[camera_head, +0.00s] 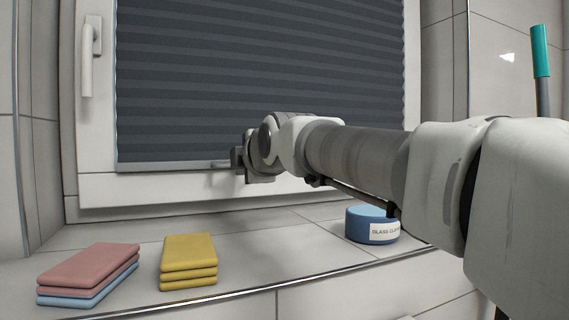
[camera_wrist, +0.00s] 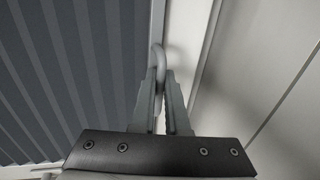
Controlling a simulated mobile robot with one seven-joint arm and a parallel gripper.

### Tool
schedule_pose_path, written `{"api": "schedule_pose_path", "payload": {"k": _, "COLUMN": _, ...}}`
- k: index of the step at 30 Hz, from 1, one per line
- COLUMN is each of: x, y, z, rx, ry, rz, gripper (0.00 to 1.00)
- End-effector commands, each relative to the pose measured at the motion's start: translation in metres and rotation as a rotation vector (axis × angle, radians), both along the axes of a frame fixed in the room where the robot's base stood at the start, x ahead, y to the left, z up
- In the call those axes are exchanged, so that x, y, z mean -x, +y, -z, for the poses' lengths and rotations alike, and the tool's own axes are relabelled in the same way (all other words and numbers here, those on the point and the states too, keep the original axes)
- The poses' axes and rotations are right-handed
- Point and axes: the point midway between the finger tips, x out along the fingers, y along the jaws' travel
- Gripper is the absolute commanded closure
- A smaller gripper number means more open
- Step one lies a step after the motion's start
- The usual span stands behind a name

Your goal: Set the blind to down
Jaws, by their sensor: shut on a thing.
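The dark grey pleated blind (camera_head: 255,80) covers the window pane from the top of the head view down to just above the lower white frame. Its pale bottom rail (camera_head: 165,167) lies along the lower frame. A small grey handle (camera_head: 219,163) shows at the rail, left of my gripper (camera_head: 239,160). In the wrist view, the blind's pleats (camera_wrist: 75,75) fill the left side. There the two fingers of my gripper (camera_wrist: 160,90) are closed on the rounded grey handle (camera_wrist: 157,60).
A white window handle (camera_head: 88,60) is on the left frame. On the tiled ledge (camera_head: 255,258) lie pink and blue folded cloths (camera_head: 88,272), yellow cloths (camera_head: 189,262) and a blue tub (camera_head: 370,226) below my arm. A teal-topped stick (camera_head: 541,55) stands at right.

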Motion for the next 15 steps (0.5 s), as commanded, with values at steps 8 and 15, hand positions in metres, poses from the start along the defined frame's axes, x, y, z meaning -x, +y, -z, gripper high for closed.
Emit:
{"api": "schedule_pose_path", "payload": {"k": 8, "x": -0.0003, "y": -0.0001, "z": 0.0071, "rx": 0.005, "ry": 0.010, "rz": 0.000, "gripper": 1.00}}
{"api": "schedule_pose_path", "payload": {"k": 15, "x": -0.0005, "y": 0.0000, "z": 0.0089, "rx": 0.007, "ry": 0.014, "rz": 0.000, "gripper": 0.73}}
